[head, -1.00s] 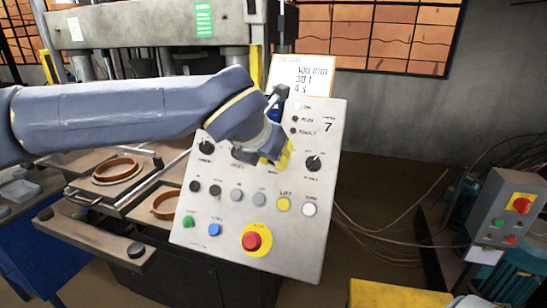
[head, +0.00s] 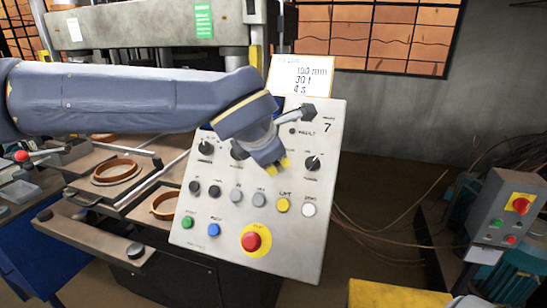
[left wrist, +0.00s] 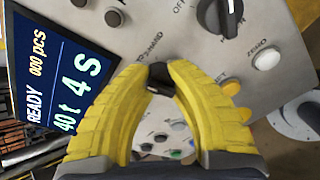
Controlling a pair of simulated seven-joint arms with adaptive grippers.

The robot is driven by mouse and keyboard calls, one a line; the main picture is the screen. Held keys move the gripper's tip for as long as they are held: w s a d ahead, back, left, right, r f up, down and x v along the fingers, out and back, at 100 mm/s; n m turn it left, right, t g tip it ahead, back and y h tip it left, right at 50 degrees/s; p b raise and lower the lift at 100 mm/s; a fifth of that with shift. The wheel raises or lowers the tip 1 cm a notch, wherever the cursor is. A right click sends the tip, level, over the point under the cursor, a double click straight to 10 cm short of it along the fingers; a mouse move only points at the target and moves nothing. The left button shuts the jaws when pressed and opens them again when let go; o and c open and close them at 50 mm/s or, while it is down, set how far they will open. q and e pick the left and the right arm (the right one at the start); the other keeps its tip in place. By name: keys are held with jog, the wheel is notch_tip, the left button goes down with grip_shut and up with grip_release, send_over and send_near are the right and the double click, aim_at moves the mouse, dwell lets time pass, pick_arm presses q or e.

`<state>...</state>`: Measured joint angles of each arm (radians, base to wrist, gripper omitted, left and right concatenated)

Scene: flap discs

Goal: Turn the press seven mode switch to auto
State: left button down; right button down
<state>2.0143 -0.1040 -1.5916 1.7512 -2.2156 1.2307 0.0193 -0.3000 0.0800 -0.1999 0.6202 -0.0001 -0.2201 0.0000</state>
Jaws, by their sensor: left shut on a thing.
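The press seven control panel (head: 290,240) is a tilted grey plate marked 7. My left gripper (head: 277,168) is over its row of black rotary switches. In the left wrist view the yellow fingertips (left wrist: 160,82) are shut on a black switch knob (left wrist: 159,72), with a label ending in "HAND" beside it. This knob is hidden behind the gripper in the head view, so its pointing direction cannot be told. Another black rotary switch (head: 313,162) stands to its right and also shows in the left wrist view (left wrist: 220,15). My right gripper is not in view.
Below the switches are several push buttons, including a yellow one (head: 283,205), a white one (head: 309,210) and a red emergency stop (head: 251,241). A display (left wrist: 62,75) reads READY. Ring moulds (head: 115,172) lie left; a grey control box (head: 508,210) stands right.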

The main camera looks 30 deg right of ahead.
pick_arm(q)
jog(key=shift+a+f+m, duration=0.1)
jog(key=shift+f+m, duration=0.05)
jog(key=shift+m, duration=0.45)
jog(key=c, duration=1.3)
grip_release()
jog(key=shift+w, duration=0.1)
jog(key=shift+c, duration=0.2)
jog(key=shift+a+r, duration=0.1)
jog(key=shift+r, duration=0.25)
jog(key=v, duration=1.1)
jog(key=shift+s, duration=0.3)
jog(key=shift+a+r, duration=0.1)
jog(key=shift+r, duration=0.05)
